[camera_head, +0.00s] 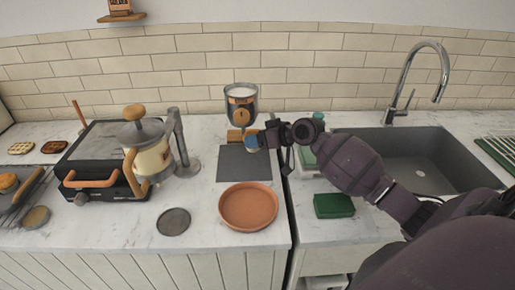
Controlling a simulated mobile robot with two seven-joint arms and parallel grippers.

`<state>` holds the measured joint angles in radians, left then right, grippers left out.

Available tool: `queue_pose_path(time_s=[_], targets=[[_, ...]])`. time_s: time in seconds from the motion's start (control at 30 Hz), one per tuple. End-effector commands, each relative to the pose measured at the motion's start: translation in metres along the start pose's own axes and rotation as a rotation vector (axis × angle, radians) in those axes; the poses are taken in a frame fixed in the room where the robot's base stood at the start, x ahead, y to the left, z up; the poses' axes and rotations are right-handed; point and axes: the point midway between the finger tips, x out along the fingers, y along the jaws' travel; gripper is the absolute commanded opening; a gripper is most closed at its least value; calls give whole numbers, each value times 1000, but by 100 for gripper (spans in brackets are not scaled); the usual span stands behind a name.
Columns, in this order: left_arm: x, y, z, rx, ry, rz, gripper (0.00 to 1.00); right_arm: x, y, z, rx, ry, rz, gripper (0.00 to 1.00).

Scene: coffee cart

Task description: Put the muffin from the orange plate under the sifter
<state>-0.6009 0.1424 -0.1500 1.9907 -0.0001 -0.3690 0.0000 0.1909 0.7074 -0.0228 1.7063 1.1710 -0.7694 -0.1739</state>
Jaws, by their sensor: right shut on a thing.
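The sifter (241,98), a cup-shaped vessel with an orange label, stands upright at the back of the counter above a dark grey mat (243,165). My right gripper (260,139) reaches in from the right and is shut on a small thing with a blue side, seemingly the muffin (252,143). It is held just below and slightly right of the sifter, near the mat's back edge. The gripper hides much of it, and I cannot tell whether it touches the mat. The orange plate (248,207) in front of the mat is empty. My left gripper is not in view.
A French press (150,158) and a black appliance (85,170) with orange handles stand left. A dark round disc (173,221) lies left of the plate. A green sponge (334,205) lies right, in front of the sink (425,155) and its tall faucet (436,65).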

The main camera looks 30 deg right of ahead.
Motion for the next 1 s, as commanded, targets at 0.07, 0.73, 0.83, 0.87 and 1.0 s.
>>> queue_pose_path(time_s=[0.07,0.73,0.83,0.87,1.0], targets=[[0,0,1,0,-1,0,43,2,3,-1,1,0,0,37],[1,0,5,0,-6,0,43,18,13,30,0,0,0,37],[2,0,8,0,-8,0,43,19,13,33,1,-1,0,37],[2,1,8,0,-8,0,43,19,14,33,1,-1,0,37],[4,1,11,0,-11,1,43,21,14,36,1,-1,0,37]])
